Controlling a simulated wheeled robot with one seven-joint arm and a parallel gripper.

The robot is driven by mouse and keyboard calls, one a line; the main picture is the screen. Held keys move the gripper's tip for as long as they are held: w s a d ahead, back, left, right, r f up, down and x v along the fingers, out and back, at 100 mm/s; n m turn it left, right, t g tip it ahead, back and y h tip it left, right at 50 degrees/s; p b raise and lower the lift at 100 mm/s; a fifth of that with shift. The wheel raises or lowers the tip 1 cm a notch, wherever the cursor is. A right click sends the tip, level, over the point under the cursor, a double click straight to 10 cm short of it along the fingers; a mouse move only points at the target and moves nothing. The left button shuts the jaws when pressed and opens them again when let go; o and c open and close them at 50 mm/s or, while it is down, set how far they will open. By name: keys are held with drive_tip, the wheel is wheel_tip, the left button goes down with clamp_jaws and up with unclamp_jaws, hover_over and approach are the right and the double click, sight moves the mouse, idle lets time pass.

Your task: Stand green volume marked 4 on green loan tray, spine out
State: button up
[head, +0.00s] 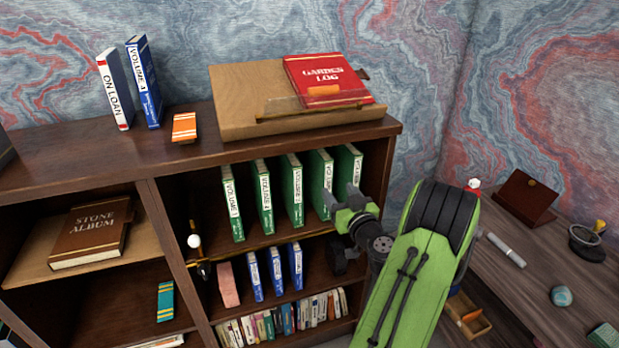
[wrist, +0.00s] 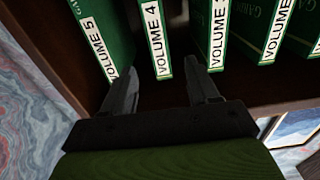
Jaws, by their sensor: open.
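The green volume marked 4 (wrist: 157,40) stands upright between other green volumes, its white spine label facing out. My gripper (wrist: 161,72) is open and empty. In the wrist view its fingertips lie either side of the lower spine of volume 4; I cannot tell the remaining distance. In the head view my gripper (head: 345,200) shows in front of the right end of the green row. I cannot identify a green loan tray; a small green item (head: 604,336) is cut off at lower right.
Volume 5 (wrist: 97,45) and volume 3 (wrist: 216,35) flank it with narrow gaps. Blue volumes (head: 275,271) stand below. A blue volume (head: 145,85) and an ON LOAN block (head: 115,88) stand on top. A brass-coloured rod with a white ball (head: 194,241) is at the shelf's left.

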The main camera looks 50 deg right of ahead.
sight(322, 167)
drive_tip(key=p+x, duration=0.3)
drive_tip(key=x, duration=1)
drive_tip(key=shift+d, duration=0.1)
clamp_jaws()
drive_tip(key=shift+r, duration=0.15)
idle(0.6)
